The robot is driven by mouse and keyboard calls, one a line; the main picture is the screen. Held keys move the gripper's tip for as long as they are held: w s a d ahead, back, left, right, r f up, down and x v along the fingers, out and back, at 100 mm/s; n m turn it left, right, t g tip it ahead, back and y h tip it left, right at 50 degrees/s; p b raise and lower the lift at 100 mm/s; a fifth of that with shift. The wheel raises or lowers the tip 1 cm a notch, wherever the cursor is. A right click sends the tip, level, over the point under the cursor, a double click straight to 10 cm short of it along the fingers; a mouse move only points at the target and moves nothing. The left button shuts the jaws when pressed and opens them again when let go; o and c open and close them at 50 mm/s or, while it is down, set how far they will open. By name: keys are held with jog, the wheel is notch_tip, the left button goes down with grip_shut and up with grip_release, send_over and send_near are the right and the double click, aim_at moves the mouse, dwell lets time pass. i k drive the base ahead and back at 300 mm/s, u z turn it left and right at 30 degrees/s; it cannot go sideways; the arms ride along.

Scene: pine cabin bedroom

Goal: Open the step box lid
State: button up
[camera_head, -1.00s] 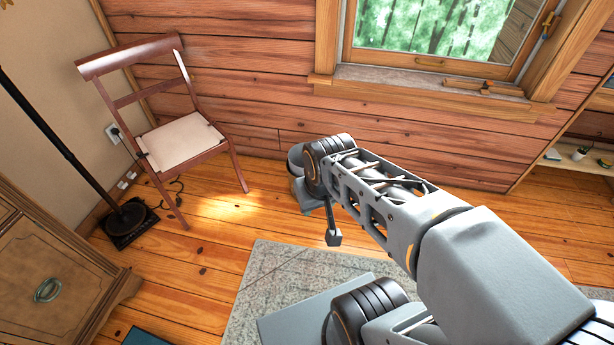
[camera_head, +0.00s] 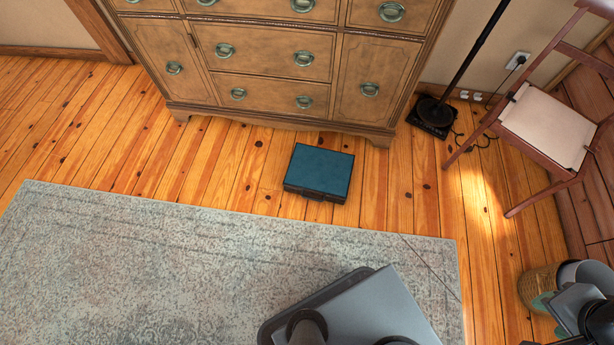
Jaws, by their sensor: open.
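The step box (camera_head: 320,171) is a low, dark teal box on the wooden floor, just in front of the dresser. Its lid looks flat and shut, with a dark front edge facing me. My gripper (camera_head: 562,325) shows only partly at the lower right edge, cut off by the frame. It is open and well away from the box, to its lower right. I see nothing between its jaws.
A wooden dresser (camera_head: 275,60) with ring pulls stands close behind the box. A grey rug (camera_head: 150,255) lies in front. A lamp base (camera_head: 434,115) and a chair (camera_head: 548,125) stand at right. A woven basket (camera_head: 537,289) is near my arm.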

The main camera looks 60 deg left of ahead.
aim_at(324, 171)
jog(key=u, duration=2.7)
jog(key=k, duration=0.35)
jog(key=u, duration=1.2)
jog(key=i, duration=0.85)
jog(key=z, duration=1.25)
jog(key=i, duration=0.2)
jog(key=z, duration=0.05)
